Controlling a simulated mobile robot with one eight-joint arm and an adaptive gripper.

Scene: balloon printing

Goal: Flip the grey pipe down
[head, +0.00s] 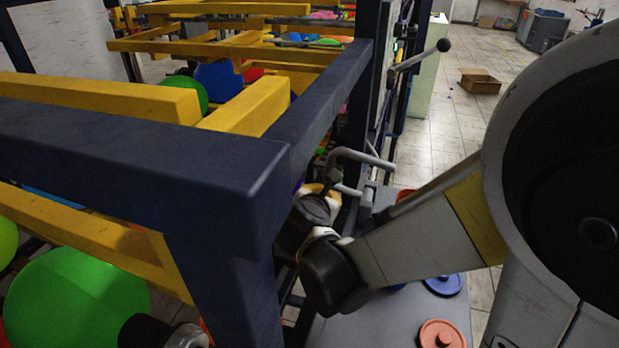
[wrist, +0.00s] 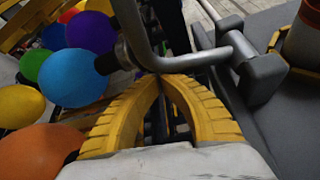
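The grey pipe (wrist: 152,58) is a bent tube. In the wrist view it comes down from the top, curves, and runs right to a grey block (wrist: 258,70). In the head view the pipe (head: 362,155) shows as a bent handle beside the dark blue frame post. My gripper (wrist: 163,78) has two yellow ribbed fingers whose tips meet just below the pipe's bend. The tips look shut with nothing visible between them. I cannot tell whether they touch the pipe. In the head view my arm and the frame mostly hide the gripper.
A dark blue frame (head: 150,150) with yellow bars stands close on the left. Balloons, such as a green one (head: 75,300) and a blue one (wrist: 72,78), hang among the bars. A grey surface with round red (head: 441,335) and blue (head: 443,285) lids lies below my arm.

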